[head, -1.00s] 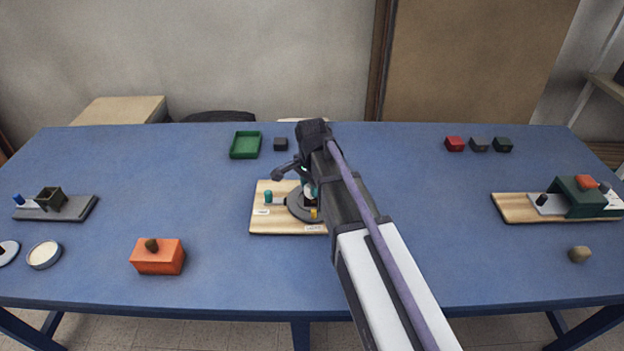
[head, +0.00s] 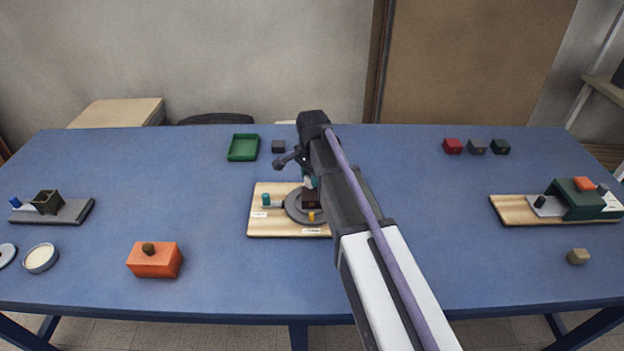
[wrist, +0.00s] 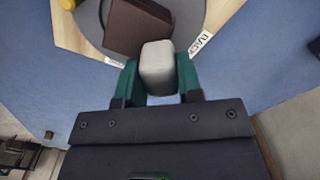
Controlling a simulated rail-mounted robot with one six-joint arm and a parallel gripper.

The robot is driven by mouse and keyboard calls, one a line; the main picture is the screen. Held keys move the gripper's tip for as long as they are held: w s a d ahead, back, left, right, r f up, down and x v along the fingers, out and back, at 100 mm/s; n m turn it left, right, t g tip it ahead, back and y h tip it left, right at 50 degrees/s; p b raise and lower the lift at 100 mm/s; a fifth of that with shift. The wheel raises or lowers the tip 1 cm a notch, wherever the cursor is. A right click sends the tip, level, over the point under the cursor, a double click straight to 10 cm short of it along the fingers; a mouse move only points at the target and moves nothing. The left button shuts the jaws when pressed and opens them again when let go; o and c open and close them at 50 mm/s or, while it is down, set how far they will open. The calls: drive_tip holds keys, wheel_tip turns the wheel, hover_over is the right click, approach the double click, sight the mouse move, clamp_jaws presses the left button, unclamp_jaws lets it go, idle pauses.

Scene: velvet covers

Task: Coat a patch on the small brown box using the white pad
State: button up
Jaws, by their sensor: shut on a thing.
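The small brown box (head: 311,199) sits on a grey round disc (head: 294,207) on a wooden board (head: 262,228). It also shows at the top of the wrist view (wrist: 134,27). My gripper (wrist: 158,78) has teal fingers and is shut on the white pad (wrist: 157,62), a pale rounded block. The pad is right at the box's near edge in the wrist view and overlaps it in the picture; I cannot tell whether they touch. In the head view my arm hides part of the board and disc.
A teal post (head: 266,201) and a yellow piece (head: 311,216) stand by the disc. An orange box (head: 155,261) with a dark knob is front left. A green tray (head: 243,147) and dark cube (head: 278,146) lie behind. The table's front right is mostly clear.

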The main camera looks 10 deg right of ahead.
drive_tip(key=s, duration=0.3)
drive_tip(key=s+a, duration=0.1)
drive_tip(key=s, duration=0.2)
drive_tip(key=shift+s+a, duration=0.2)
drive_tip(key=shift+w+d, duration=0.25)
drive_tip(key=shift+w, duration=0.85)
drive_tip(key=shift+w+d, duration=0.25)
drive_tip(key=shift+w, duration=0.85)
drive_tip(key=shift+w+d, duration=0.25)
drive_tip(key=shift+w, duration=0.85)
wheel_tip(320, 180, up, 8)
drive_tip(key=p, duration=0.7)
drive_tip(key=shift+s+f, duration=0.1)
drive_tip(key=shift+f, duration=0.1)
drive_tip(key=shift+f, duration=0.1)
drive_tip(key=f+b, duration=0.3)
drive_tip(key=f, duration=0.1)
drive_tip(key=f+b, duration=0.2)
drive_tip(key=shift+a+b, duration=0.3)
drive_tip(key=shift+a, duration=0.1)
drive_tip(key=shift+f+b, duration=0.95)
drive_tip(key=shift+b, duration=0.05)
